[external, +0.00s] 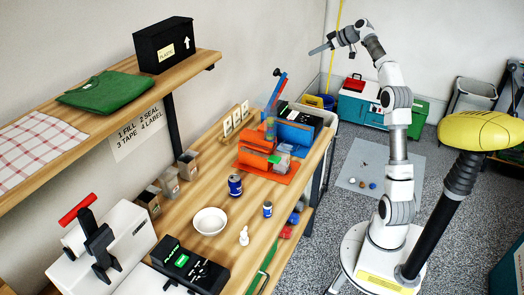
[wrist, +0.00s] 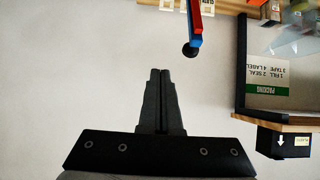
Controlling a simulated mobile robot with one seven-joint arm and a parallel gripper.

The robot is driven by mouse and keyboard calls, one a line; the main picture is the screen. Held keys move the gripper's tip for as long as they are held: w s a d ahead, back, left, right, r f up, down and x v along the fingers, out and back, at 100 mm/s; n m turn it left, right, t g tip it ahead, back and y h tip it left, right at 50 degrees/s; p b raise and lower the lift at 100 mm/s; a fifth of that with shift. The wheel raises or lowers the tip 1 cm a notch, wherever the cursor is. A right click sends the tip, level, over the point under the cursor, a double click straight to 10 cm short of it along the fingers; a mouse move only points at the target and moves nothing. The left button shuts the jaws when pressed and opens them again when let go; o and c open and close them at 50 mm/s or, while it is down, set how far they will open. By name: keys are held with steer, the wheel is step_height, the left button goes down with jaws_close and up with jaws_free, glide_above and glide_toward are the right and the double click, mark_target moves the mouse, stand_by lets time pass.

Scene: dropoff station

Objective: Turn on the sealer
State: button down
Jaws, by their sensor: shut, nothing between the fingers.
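A machine with a blue front and dark body (external: 294,131) stands at the far end of the workbench. A red and blue lever (external: 274,92) with a dark knob rises beside it; I cannot tell for sure that this is the sealer. In the wrist view the lever (wrist: 195,22) hangs from the top edge, its black knob just right of and beyond my fingertips. My gripper (external: 316,50) is raised to the upper right of the lever in the external view. In the wrist view my gripper (wrist: 160,72) is shut, empty and apart from the lever.
An orange tray (external: 268,174) holds several blocks near the lever. A white bowl (external: 209,221), cans (external: 235,186) and a black device (external: 188,266) stand nearer. A red-handled press (external: 100,240) is at lower left. The shelf (external: 195,68) carries a black box (external: 163,45).

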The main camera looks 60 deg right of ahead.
step_height(320, 180, down, 24)
steer(key=shift+a+f, duration=0.2)
steer(key=shift+f, duration=0.05)
steer(key=shift+w, duration=0.1)
steer(key=x, duration=1)
steer(key=shift+w+f, duration=0.1)
steer(key=shift+f, duration=0.15)
step_height(320, 180, down, 2)
steer(key=shift+f, duration=0.2)
steer(key=shift+w+f, duration=0.15)
steer(key=shift+f, duration=0.4)
steer(key=shift+w+r+p, duration=0.1)
steer(key=shift+r+p, duration=0.05)
steer(key=shift+p, duration=0.4)
